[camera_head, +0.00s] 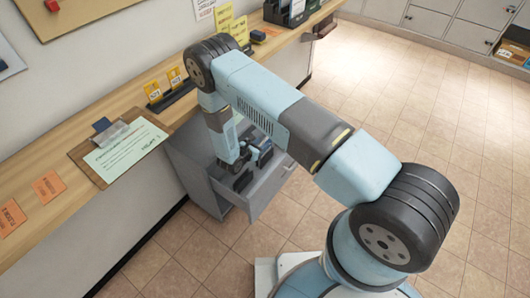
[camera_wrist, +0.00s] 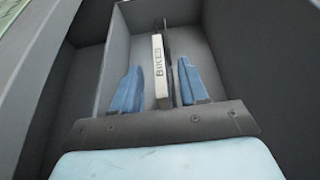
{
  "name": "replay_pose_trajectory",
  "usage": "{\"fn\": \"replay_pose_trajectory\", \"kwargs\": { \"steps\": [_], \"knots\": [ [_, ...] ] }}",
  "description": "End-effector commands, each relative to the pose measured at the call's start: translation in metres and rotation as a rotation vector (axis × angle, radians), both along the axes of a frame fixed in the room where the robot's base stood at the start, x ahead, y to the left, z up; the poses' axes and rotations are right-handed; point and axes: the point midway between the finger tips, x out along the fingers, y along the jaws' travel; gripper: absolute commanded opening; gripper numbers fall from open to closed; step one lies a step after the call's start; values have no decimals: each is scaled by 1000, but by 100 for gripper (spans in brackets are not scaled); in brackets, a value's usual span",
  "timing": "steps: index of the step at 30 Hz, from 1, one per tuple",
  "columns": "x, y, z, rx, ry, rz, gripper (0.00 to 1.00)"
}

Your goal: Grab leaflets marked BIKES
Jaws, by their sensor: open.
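The leaflets marked BIKES (camera_wrist: 158,68) show in the wrist view as a narrow white edge with dark lettering, standing upright inside the open grey drawer (camera_wrist: 122,58). My gripper (camera_wrist: 160,82) is open, with one blue finger on each side of the leaflets. The left finger is clearly apart from them. A thin dark upright piece (camera_wrist: 169,60) stands just right of the leaflets, between them and the right finger. In the head view my gripper (camera_head: 236,165) reaches down into the drawer (camera_head: 272,186), and the leaflets cannot be made out there.
The drawer walls stand close around my gripper. A wooden counter (camera_head: 75,200) runs above the grey cabinet (camera_head: 190,160). It bears a clipboard (camera_head: 118,148), orange cards (camera_head: 48,186) and a small stand with yellow cards (camera_head: 165,90). Tiled floor (camera_head: 400,110) lies open to the right.

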Motion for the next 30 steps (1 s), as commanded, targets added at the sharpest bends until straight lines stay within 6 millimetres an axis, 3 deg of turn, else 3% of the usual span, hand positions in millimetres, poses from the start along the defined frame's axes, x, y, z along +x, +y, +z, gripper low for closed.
{"fn": "replay_pose_trajectory", "kwargs": {
  "steps": [9,16,30],
  "knots": [
    [28,-21,-19,0,-1,-1,44],
    [29,-22,-20,0,-1,0,44],
    [29,-22,-20,0,-1,0,0]
  ]
}}
